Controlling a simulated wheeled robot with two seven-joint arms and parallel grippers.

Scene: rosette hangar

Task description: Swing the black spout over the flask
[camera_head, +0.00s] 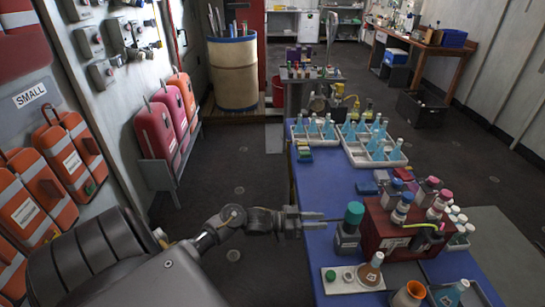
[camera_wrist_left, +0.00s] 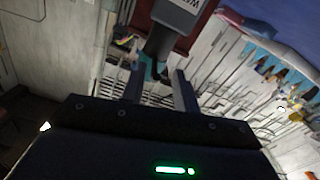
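The grey dispenser bottle (camera_head: 346,242) with a green cap (camera_head: 355,212) stands at the left edge of the blue table. A thin black spout (camera_head: 330,219) seems to reach left from below the cap. My left gripper (camera_head: 300,222) is left of the bottle, level with its top, at the spout's outer end. In the left wrist view the fingers (camera_wrist_left: 158,92) are apart, with the dark neck and teal cap (camera_wrist_left: 150,70) beyond the gap. Whether they touch the spout is unclear. The brown flask (camera_head: 370,270) stands on a white tray (camera_head: 340,285), in front of the bottle. My right gripper is not in view.
A dark red rack (camera_head: 385,230) with several capped bottles stands right of the dispenser. White trays of blue flasks (camera_head: 375,150) are farther back. An orange-topped vessel (camera_head: 410,293) is near the front. Open floor (camera_head: 225,190) lies left of the table.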

